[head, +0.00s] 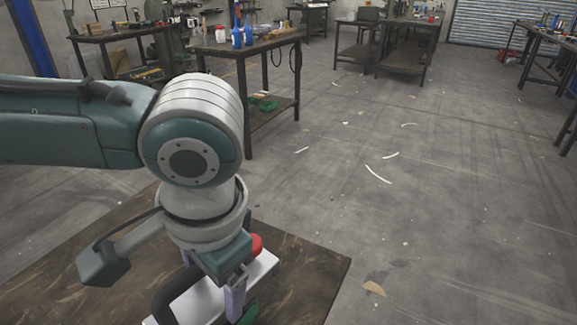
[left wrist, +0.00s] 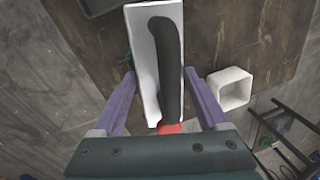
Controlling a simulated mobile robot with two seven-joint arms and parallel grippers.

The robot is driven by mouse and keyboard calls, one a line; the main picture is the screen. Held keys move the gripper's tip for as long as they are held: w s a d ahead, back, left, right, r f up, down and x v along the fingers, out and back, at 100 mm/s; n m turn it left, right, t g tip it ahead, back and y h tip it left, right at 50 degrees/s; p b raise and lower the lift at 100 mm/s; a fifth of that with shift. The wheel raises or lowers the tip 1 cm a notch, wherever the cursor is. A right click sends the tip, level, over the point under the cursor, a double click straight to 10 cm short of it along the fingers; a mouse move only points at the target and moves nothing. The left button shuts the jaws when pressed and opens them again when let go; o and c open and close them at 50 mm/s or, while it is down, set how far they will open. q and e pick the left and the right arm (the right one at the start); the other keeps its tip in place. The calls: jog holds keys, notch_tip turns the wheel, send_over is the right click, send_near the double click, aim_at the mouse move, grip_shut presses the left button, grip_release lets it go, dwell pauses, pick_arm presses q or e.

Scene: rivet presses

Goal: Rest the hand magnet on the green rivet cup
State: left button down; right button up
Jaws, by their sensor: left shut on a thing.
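The hand magnet (left wrist: 140,60) is a white slab with a black curved handle (left wrist: 167,60) and a red end (left wrist: 170,127). In the head view its white slab (head: 262,267) shows low in the picture, with the red part beside the gripper. My left gripper (left wrist: 160,74) points down and is shut on the magnet, its purple fingers on either side. It also shows in the head view (head: 232,300). A green thing (head: 250,312), likely the green rivet cup, shows beside the finger and is mostly hidden. I cannot tell whether the magnet touches it. My right gripper is not in view.
The brown table top (head: 305,275) has bare room to the right of the gripper. A white square open container (left wrist: 232,88) is right of the gripper in the wrist view. A dark tray-like thing (left wrist: 100,5) is at the top. Other workbenches (head: 270,45) stand farther back.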

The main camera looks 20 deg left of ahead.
pick_arm(q)
grip_release()
dwell(0.8)
notch_tip(320, 180, up, 9)
jog(key=d+p, duration=0.1)
jog(key=p, duration=1)
jog(key=shift+s+d, duration=0.2)
jog(key=shift+d, duration=0.1)
jog(key=shift+f, duration=0.1)
dwell(0.4)
